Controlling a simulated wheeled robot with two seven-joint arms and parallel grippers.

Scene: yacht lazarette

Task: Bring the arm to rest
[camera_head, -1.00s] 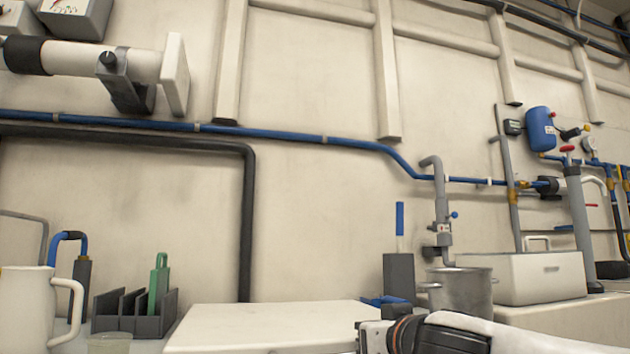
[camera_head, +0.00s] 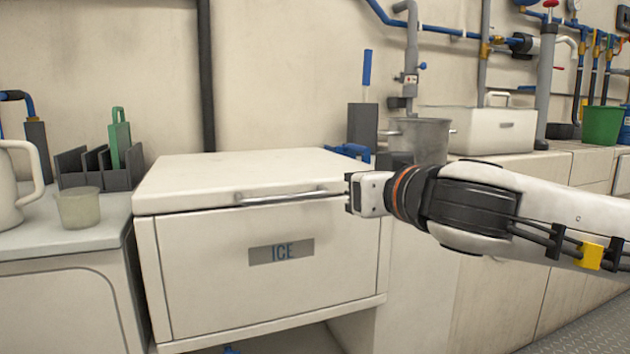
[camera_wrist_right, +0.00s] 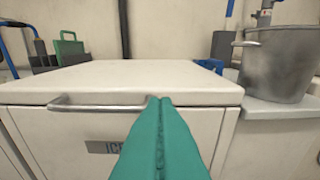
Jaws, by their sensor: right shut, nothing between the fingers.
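My right arm comes in from the right in the head view. Its gripper (camera_head: 352,192) is in front of the white ice box, by the right end of the lid's handle. In the right wrist view its teal fingers (camera_wrist_right: 160,100) are pressed together with nothing between them. The ice box (camera_head: 210,285) has an "ICE" label and a closed lid (camera_head: 235,172) with a metal bar handle (camera_head: 285,198). The handle also shows in the wrist view (camera_wrist_right: 95,104). I cannot tell whether the fingertips touch the handle. My left gripper is not in view.
A steel pot (camera_head: 420,140) stands right of the ice box, behind my wrist. A white bin (camera_head: 490,130) and green bucket (camera_head: 601,126) are farther right. A pitcher (camera_head: 18,185), cup (camera_head: 80,208) and dark rack (camera_head: 85,170) stand on the left counter.

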